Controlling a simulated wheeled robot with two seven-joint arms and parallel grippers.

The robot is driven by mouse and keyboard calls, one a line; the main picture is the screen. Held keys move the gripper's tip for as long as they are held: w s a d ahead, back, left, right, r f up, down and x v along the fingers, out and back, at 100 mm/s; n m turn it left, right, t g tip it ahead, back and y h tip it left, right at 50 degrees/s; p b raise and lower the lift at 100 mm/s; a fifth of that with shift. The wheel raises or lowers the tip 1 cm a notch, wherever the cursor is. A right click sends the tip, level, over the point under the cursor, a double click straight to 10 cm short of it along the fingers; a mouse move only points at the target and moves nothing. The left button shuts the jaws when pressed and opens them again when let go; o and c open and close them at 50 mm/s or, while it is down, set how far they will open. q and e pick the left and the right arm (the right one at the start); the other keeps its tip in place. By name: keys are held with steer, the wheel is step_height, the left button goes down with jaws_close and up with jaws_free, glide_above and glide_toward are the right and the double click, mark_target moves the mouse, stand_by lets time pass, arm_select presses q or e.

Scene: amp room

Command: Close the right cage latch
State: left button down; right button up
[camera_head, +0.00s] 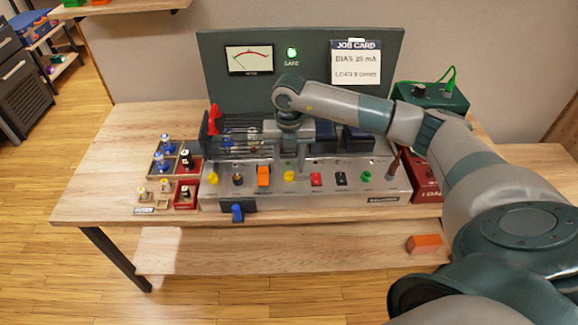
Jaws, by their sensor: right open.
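The amplifier (300,185) stands on the wooden bench with a cage of dark bars (240,128) on its back left part. A red latch-like handle (213,118) stands upright at the cage's left end. The right cage latch cannot be made out; my right arm and hand cover the cage's right side. My right gripper (289,145) is open, low over the cage's right part. Its fingertips are small and hard to separate from the metal parts around them, and contact cannot be told. My left gripper is not in view.
Several coloured knobs and switches line the amplifier's front. A tray of tubes (188,163) is to its left. A green box (432,96) and a red box (424,180) are to its right. A green-grey panel with a meter (250,58) and job card (356,62) stands behind.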

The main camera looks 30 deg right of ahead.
mark_target(289, 176)
steer(key=shift+f, duration=1.2)
jaws_close()
steer(key=c, duration=1)
jaws_free()
